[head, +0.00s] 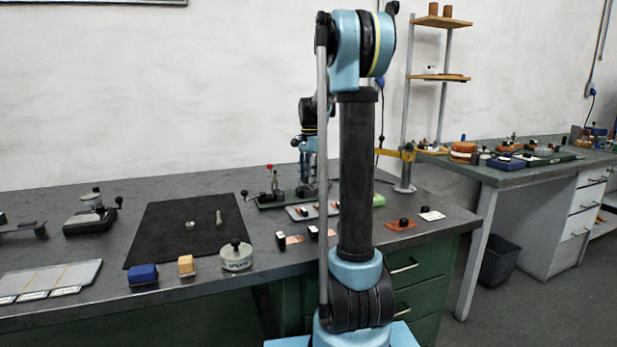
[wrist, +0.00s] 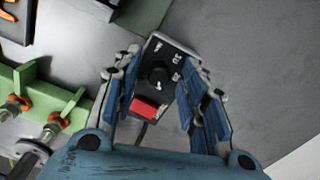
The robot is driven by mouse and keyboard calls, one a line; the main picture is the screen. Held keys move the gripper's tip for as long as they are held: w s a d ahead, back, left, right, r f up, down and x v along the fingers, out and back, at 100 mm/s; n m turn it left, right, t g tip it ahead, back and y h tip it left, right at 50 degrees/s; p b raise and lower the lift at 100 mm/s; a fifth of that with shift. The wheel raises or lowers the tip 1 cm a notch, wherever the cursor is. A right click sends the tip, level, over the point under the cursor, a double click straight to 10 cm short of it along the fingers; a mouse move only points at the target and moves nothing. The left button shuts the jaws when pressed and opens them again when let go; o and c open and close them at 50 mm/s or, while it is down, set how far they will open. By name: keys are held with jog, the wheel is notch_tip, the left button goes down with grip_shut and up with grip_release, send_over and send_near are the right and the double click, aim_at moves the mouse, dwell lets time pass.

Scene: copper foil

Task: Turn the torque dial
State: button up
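In the wrist view a small dark box with a pale edge carries a round black dial (wrist: 158,77), with white marks around it. A red block or button (wrist: 144,108) sits at the box's near end. My gripper (wrist: 157,82) is open, with one blue finger on each side of the box. The dial lies between the fingers with gaps visible; I cannot tell whether either finger touches the box. In the head view my arm hides most of the gripper, and I cannot make out the dial there.
A green fixture (wrist: 62,92) with orange rings stands left of the box in the wrist view. Grey surface is clear right of the box.

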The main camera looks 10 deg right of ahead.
notch_tip(320, 180, up, 12)
dwell(0.6)
